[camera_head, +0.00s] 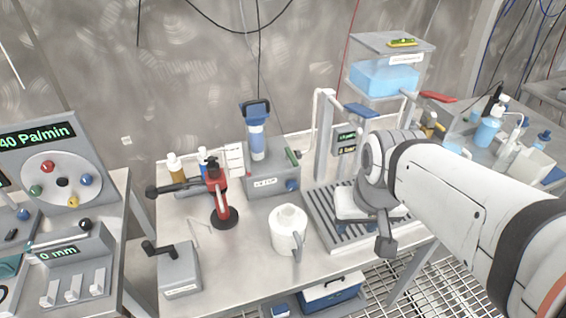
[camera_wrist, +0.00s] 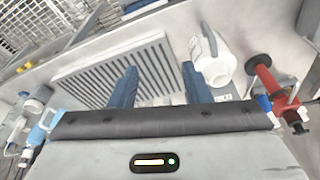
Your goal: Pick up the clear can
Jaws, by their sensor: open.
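A white, can-like jug (camera_head: 288,228) with a short neck and a side handle stands upright on the steel table, near its front middle. It also shows in the wrist view (camera_wrist: 222,66), at upper right. I cannot pick out a plainly see-through can; this jug looks opaque white. My gripper (camera_wrist: 160,82) is open and empty, its two blue fingers apart over the slotted tray. The jug is just beyond the right finger, apart from it. In the head view my wrist is right of the jug and hides part of the tray.
The slotted tray (camera_head: 325,222) lies right of the jug. A red stand (camera_head: 220,205) and a grey crank box (camera_head: 180,268) are to its left. A tank of blue liquid (camera_head: 383,78) stands at back right.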

